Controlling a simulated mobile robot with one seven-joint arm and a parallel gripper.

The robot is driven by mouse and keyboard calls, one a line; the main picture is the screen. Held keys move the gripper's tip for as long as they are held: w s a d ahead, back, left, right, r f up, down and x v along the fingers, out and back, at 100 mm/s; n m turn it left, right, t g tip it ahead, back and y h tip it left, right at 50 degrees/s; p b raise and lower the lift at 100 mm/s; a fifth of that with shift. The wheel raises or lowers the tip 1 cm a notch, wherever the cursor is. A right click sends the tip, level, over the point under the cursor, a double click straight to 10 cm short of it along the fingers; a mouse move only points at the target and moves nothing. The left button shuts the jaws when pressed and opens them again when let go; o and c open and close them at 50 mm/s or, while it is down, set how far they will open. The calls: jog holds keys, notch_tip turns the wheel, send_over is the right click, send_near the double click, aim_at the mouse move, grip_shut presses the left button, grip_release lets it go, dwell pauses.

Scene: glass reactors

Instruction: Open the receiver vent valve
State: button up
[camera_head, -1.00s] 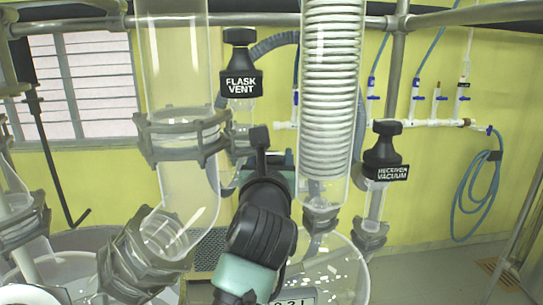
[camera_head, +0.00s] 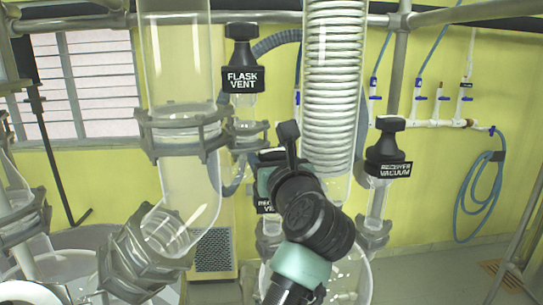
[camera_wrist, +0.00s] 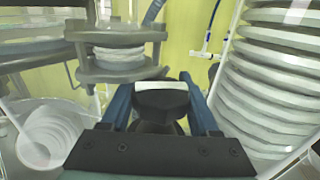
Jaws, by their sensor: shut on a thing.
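The receiver vent valve (camera_head: 265,206) is behind my arm in the camera_head view; only part of its black label shows, left of the coiled condenser. In the camera_wrist view its black knob (camera_wrist: 161,101) sits between the two blue fingers of my gripper (camera_wrist: 158,90). My gripper is shut on the knob, with a finger along each side. The knob's lower part and stem are mostly hidden by the gripper. In the camera_head view my arm covers the fingertips.
The black flask vent valve (camera_head: 242,78) is up and to the left. The receiver vacuum valve (camera_head: 388,160) is to the right. The glass coil condenser (camera_head: 333,90) stands close right of my gripper. A clamped glass pipe (camera_head: 185,125) is on the left.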

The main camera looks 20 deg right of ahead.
jog(key=n+y, duration=0.2)
jog(key=y, duration=0.2)
jog(key=shift+a+r+n+p, duration=0.1)
jog(key=shift+a+n+p, duration=0.2)
jog(key=shift+n+p, duration=0.1)
jog(key=shift+a+n+y, duration=0.2)
jog(key=shift+n+y, duration=0.5)
jog(key=shift+y, duration=0.6)
jog(key=shift+a, duration=0.1)
jog(key=o, duration=1.1)
jog(key=shift+s+d+f, duration=0.2)
jog(key=shift+s, duration=0.3)
jog(key=b+v, duration=0.1)
jog(key=v, duration=0.3)
jog(key=b+v, duration=0.2)
jog(key=v, duration=0.2)
jog(key=b+v, duration=0.1)
jog(key=v, duration=0.3)
jog(key=shift+r+b, duration=0.3)
jog(key=shift+b, duration=0.1)
